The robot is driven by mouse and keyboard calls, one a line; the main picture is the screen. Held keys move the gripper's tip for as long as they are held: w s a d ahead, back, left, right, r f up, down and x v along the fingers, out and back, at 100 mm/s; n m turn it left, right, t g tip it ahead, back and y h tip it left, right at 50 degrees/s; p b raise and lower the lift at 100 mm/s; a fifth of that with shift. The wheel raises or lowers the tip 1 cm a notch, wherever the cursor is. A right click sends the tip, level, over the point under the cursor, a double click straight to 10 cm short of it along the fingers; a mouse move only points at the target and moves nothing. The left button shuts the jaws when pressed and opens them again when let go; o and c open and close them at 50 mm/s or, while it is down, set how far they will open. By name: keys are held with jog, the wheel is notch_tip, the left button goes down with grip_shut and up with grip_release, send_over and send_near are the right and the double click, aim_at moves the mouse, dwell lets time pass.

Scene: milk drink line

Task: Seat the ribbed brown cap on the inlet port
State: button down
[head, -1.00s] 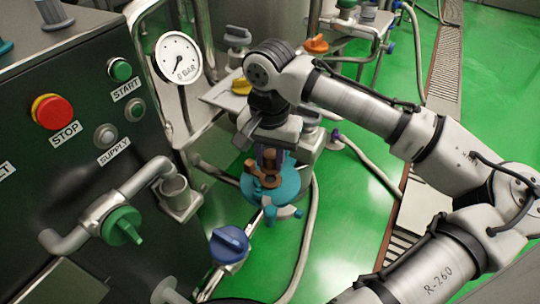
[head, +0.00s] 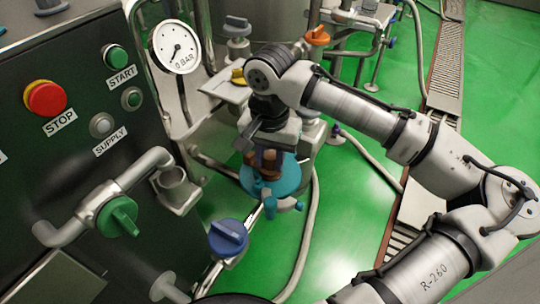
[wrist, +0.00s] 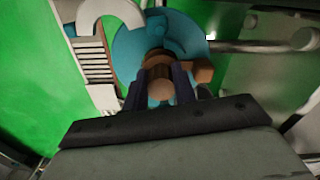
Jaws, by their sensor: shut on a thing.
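My gripper (head: 267,160) points down over a round teal fitting (head: 286,184) in the middle of the head view. Its dark fingers are shut on a brown cap (wrist: 160,91), which shows between them in the wrist view. A brown lug (wrist: 203,72) sticks out to the right of the fingers there. The teal fitting (wrist: 135,45) lies right behind and below the cap. The fingers hide much of the cap, and its ribs are not clear. I cannot tell whether the cap touches the fitting or where the port's opening is.
A control panel with a red stop button (head: 45,98) and a green valve handle (head: 119,216) stands at the left. A blue valve handle (head: 228,238) is in front of the fitting. A grey hose (head: 310,235) runs close on the right. Green floor (head: 350,215) is open beyond it.

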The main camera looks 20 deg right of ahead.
jog(key=shift+f, duration=0.4)
jog(key=c, duration=1.1)
grip_release()
jog(key=shift+o, duration=0.2)
notch_tip(320, 180, up, 14)
jog(key=p, duration=0.2)
jog(key=shift+f, duration=0.1)
